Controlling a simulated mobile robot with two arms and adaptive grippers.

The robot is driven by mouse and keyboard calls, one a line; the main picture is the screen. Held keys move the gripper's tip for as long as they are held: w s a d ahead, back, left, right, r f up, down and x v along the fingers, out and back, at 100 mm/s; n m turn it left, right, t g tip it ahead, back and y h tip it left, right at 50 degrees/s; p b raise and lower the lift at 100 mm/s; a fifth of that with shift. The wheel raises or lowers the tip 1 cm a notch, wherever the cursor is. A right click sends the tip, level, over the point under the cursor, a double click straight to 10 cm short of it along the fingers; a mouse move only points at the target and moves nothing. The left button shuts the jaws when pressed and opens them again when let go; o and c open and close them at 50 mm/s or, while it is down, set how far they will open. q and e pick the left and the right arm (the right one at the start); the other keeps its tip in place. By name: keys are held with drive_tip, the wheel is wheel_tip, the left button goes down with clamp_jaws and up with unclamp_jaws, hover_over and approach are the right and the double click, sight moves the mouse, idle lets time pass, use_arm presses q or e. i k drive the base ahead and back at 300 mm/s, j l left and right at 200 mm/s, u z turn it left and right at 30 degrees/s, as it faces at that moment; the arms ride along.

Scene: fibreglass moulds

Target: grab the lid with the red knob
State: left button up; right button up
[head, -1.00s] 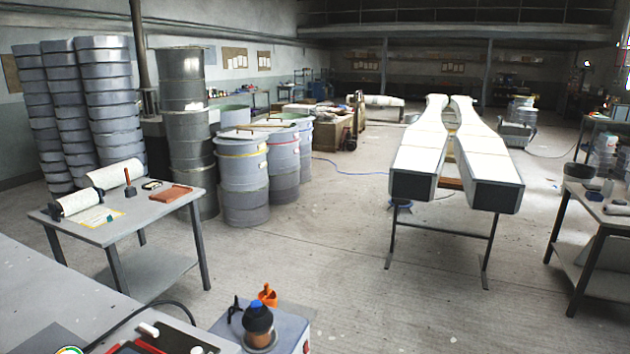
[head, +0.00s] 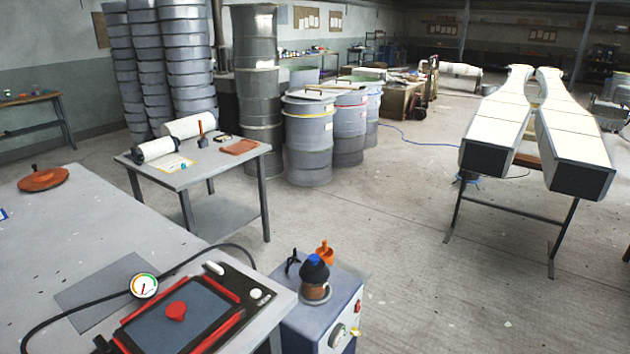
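A dark flat rectangular lid (head: 200,331) with a red knob (head: 176,311) lies on the near grey table (head: 110,225), at the bottom left of the head view. Red bars (head: 217,283) run along its edges, and it sits in a black-framed unit. I cannot tell whether the lid is separate from that frame. An orange-red round disc (head: 43,179) with a small dark knob lies farther back on the same table. Neither of my grippers is in view.
A pressure gauge (head: 144,285) with a black hose stands beside the lid. A grey-blue box (head: 322,310) with a dark bottle-like piece (head: 315,270) on top adjoins the table's right edge. Open floor (head: 400,260) lies to the right. A smaller table (head: 205,162) stands behind.

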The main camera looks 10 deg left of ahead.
sight(178, 323)
drive_tip(key=k+l+u, duration=0.1)
drive_tip(key=u, duration=1.1)
drive_tip(key=k+j, duration=0.05)
